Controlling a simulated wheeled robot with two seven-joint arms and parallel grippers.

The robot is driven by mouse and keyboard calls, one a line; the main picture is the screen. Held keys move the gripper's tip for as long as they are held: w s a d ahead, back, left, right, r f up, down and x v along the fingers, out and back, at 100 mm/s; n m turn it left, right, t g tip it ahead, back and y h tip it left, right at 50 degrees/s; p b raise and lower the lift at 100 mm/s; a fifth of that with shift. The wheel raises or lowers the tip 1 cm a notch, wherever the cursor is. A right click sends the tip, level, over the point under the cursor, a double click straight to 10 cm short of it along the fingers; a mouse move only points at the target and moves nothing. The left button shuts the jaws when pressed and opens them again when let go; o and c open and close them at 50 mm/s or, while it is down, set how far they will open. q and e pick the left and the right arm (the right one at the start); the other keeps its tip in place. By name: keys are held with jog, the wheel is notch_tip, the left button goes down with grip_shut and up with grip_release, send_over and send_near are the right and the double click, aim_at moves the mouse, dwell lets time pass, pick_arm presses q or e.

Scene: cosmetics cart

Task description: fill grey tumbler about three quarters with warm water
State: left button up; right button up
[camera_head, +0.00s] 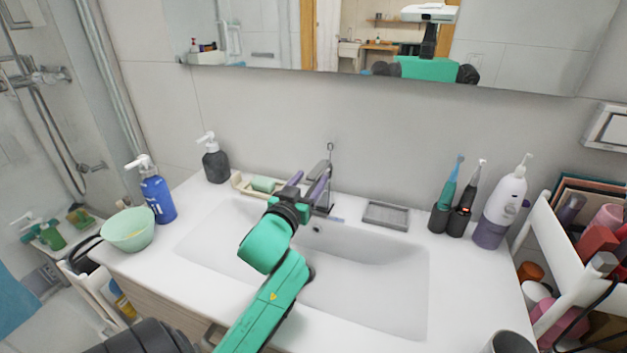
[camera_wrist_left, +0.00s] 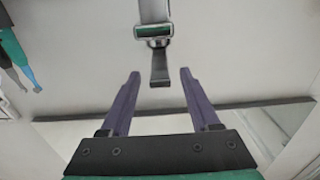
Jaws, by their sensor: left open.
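A grey tumbler (camera_head: 509,343) stands at the bottom right of the head view, cut off by the picture edge. What is inside it cannot be seen. The grey metal faucet (camera_head: 322,185) stands at the back of the white sink (camera_head: 370,275). My left gripper (camera_head: 309,181) is at the faucet, with its purple fingers apart. In the left wrist view the open gripper (camera_wrist_left: 160,75) has the faucet's flat lever (camera_wrist_left: 159,68) between and just beyond its fingertips. No contact shows. No water stream is visible. My right gripper is out of view.
A soap dish (camera_head: 262,184) and dark dispenser (camera_head: 215,161) stand left of the faucet. A grey tray (camera_head: 386,215), electric toothbrushes (camera_head: 447,200) and a white-purple bottle (camera_head: 501,207) stand right. A green bowl (camera_head: 128,230) and blue bottle (camera_head: 157,193) are at the left. A cart (camera_head: 562,255) stands right.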

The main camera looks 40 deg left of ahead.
aim_at(319, 169)
pick_arm(q)
jog(key=shift+w+a+r, duration=0.15)
jog(key=shift+w, duration=0.3)
jog(key=shift+w+a+r, duration=0.1)
jog(key=shift+w+a, duration=0.05)
jog(key=shift+w, duration=0.3)
jog(key=shift+w+a+f, duration=0.1)
jog(key=shift+w+f, duration=0.05)
jog(key=shift+w, duration=0.05)
grip_shut()
dwell(0.6)
